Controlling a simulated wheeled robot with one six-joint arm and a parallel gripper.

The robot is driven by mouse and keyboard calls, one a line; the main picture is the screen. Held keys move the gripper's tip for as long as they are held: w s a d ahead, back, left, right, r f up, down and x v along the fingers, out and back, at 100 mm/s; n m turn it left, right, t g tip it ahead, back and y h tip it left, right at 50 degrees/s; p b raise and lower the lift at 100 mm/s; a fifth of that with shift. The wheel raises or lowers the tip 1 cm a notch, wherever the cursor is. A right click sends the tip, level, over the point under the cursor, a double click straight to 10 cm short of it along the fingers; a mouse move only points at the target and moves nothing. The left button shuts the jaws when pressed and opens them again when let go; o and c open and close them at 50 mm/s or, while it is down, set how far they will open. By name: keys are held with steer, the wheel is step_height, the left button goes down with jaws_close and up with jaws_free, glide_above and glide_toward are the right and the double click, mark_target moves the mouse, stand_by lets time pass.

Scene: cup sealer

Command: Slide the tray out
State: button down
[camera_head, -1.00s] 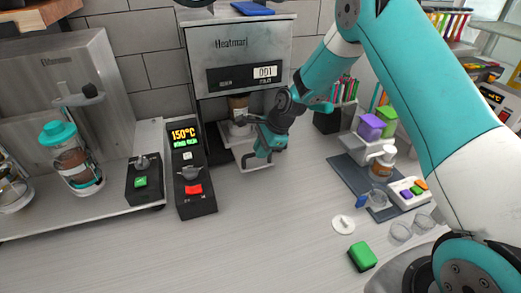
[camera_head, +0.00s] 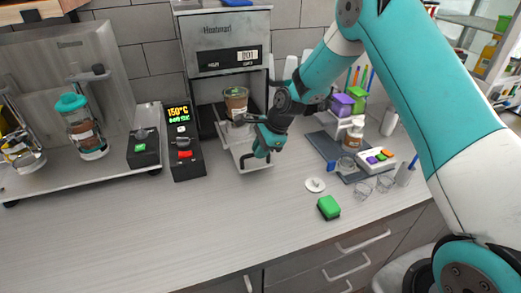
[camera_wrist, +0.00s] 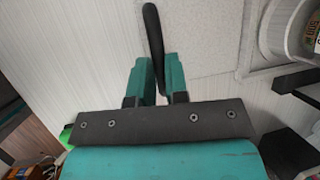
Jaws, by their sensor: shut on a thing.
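The cup sealer (camera_head: 222,30) stands against the wall with its display reading 001. Its pale tray (camera_head: 230,146) extends forward from under the sealing head over the counter. A brown-filled cup (camera_head: 236,104) stands upright on the tray, and its whole side shows below the head. My gripper (camera_head: 262,153) is at the front right of the tray. In the wrist view, my gripper's teal fingers (camera_wrist: 155,78) are shut around a dark bar, the tray handle (camera_wrist: 152,35). The cup also shows at the top right there (camera_wrist: 290,30), cut by the frame edge.
A control box (camera_head: 183,145) showing 150°C stands left of the sealer. The front middle counter is clear.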

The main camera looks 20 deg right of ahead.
steer(key=c, duration=1.1)
jaws_free()
steer(key=b+v, duration=0.4)
steer(key=v, duration=1.3)
steer(key=shift+r, duration=0.25)
steer(key=s+a+r+n+g+b, duration=0.1)
steer(key=s+a+n, duration=0.4)
steer(key=s+n, duration=0.15)
steer(key=s+a+r+n+b, duration=0.1)
steer(key=s+a+n, duration=0.45)
steer(key=s, duration=0.25)
steer(key=s+f+n, duration=0.1)
steer(key=s+n, duration=0.3)
steer(key=s, duration=0.1)
steer(key=s+a+f+n+b, duration=0.1)
steer(key=s+n, duration=0.3)
steer(key=s, duration=0.2)
steer(key=s+a+f+n+g+b, duration=0.1)
steer(key=s+n, duration=0.3)
steer(key=s, duration=0.2)
steer(key=shift+n, duration=0.4)
